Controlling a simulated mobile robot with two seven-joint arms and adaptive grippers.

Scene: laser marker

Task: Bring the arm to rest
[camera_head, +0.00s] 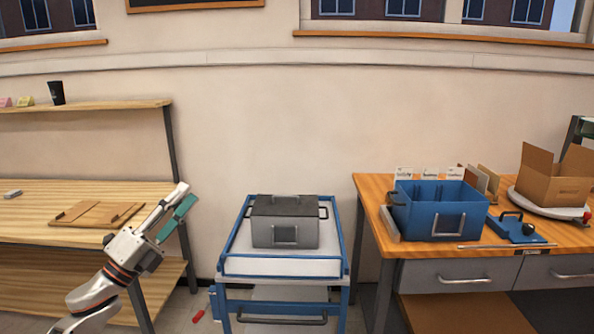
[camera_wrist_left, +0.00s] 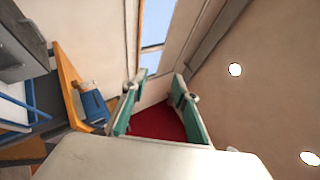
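My left arm comes in at the lower left of the head view, in front of the wooden shelf unit. Its gripper (camera_head: 188,194) points up and to the right in free air, left of the blue cart. In the left wrist view the two green-padded fingers (camera_wrist_left: 155,86) stand apart with a gap between them. The gripper is open and I see nothing held in it. A red surface (camera_wrist_left: 158,122) shows behind the fingers; I cannot tell what it is. My right gripper is in neither view.
A blue cart (camera_head: 235,267) carries a grey metal box (camera_head: 284,232). On the right, a wooden desk (camera_head: 374,193) holds a blue bin (camera_head: 415,222), a blue tool (camera_head: 513,229) and a cardboard box (camera_head: 553,184). The shelf (camera_head: 28,215) behind my left arm holds a wooden board (camera_head: 97,213).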

